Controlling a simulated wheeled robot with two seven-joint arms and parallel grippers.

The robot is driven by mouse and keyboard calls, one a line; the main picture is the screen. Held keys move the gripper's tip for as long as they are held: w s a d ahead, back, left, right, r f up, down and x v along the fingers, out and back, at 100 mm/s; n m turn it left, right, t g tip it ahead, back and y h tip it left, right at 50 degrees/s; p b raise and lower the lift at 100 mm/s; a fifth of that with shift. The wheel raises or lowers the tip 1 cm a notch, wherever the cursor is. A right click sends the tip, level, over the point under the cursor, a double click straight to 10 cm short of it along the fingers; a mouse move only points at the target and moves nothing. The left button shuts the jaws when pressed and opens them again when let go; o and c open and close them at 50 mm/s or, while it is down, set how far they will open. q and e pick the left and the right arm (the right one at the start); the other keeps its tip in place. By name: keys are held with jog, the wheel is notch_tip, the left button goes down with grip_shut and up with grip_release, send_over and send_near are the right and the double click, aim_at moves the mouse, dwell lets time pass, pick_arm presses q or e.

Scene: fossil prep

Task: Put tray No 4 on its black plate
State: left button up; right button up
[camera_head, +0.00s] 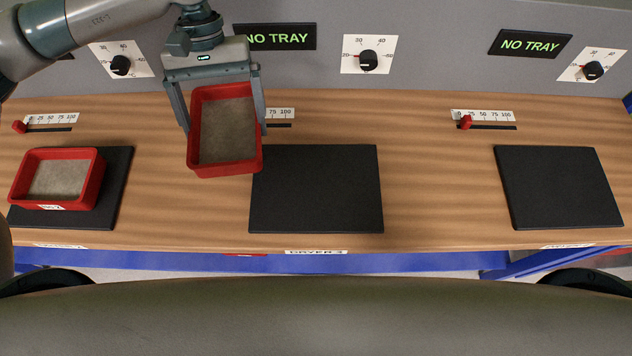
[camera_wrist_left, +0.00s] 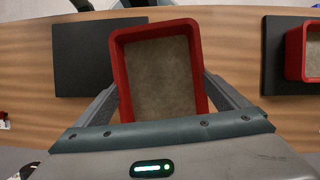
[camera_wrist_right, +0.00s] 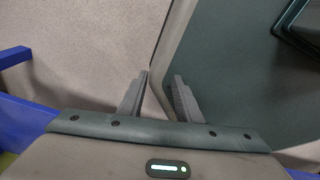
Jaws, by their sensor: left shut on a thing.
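My left gripper (camera_head: 220,103) is shut on a red tray (camera_head: 225,172) of grey-brown sediment, its fingers at opposite sides. The tray is held above the bench, left of the middle black plate (camera_head: 316,190), overlapping its back left corner in the head view. In the left wrist view the held tray (camera_wrist_left: 122,90) is between the fingers, beside a bare plate (camera_wrist_left: 85,60). No number shows on it. The right black plate (camera_head: 560,190) is bare. My right gripper (camera_wrist_right: 162,78) is in the right wrist view, fingers apart, empty, near the floor and a dark green surface.
Another red tray (camera_head: 92,190) with a small label stands on the left black plate (camera_head: 120,180). Behind are sliders with red knobs (camera_head: 466,122), dials (camera_head: 368,60) and a screen (camera_head: 530,43) reading NO TRAY. Bare wood lies between the middle and right plates.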

pick_arm(q)
jog(key=s+d+r+n+t+h+b, duration=0.1)
jog(key=s+d+n, duration=0.5)
jog(key=d, duration=0.5)
jog(key=s+d+r+n+t+h+b, duration=0.1)
jog(key=s+d+r+n+h+b, duration=0.1)
jog(key=s+d+n, duration=0.4)
jog(key=s+d, duration=0.3)
jog(key=d, duration=0.3)
jog(key=shift+s+d+r+t, duration=0.3)
jog(key=shift+s+t, duration=0.05)
jog(key=shift+t, duration=0.05)
pick_arm(e)
jog(key=w+a+f+t, duration=0.1)
jog(key=w+a+t, duration=0.1)
jog(key=w, duration=0.5)
jog(key=shift+a+y, duration=0.3)
jog(key=shift+a, duration=0.3)
jog(key=shift+f, duration=0.1)
